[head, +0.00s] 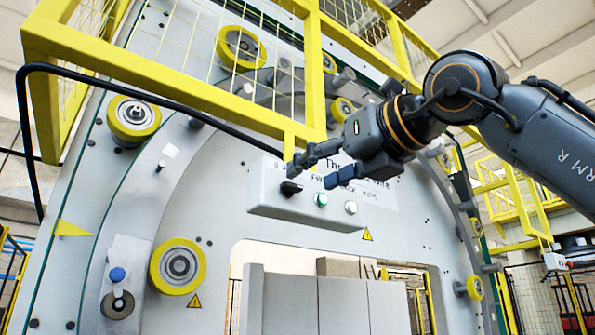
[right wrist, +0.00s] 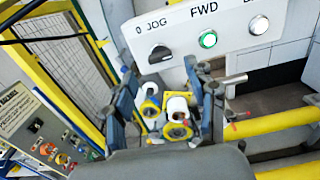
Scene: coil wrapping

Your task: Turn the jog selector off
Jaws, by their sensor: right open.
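The jog selector (head: 290,188) is a black knob at the left end of a pale control box (head: 262,205) on the big machine face. In the right wrist view the selector (right wrist: 160,53) sits under the label "0 JOG". Its handle looks slanted up to the right, but I cannot tell surely which mark it points at. My right gripper (head: 312,175) is open and empty, with its fingers close to the box's left part. In the right wrist view the fingers (right wrist: 160,80) stand apart below the selector, with no visible contact. My left gripper is out of view.
A green button (head: 321,200) under "FWD" and a white button (head: 351,208) sit right of the selector. A yellow guard frame (head: 314,80) and a black cable (head: 150,92) run close above the box. Yellow rollers (head: 178,266) stick out of the machine face.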

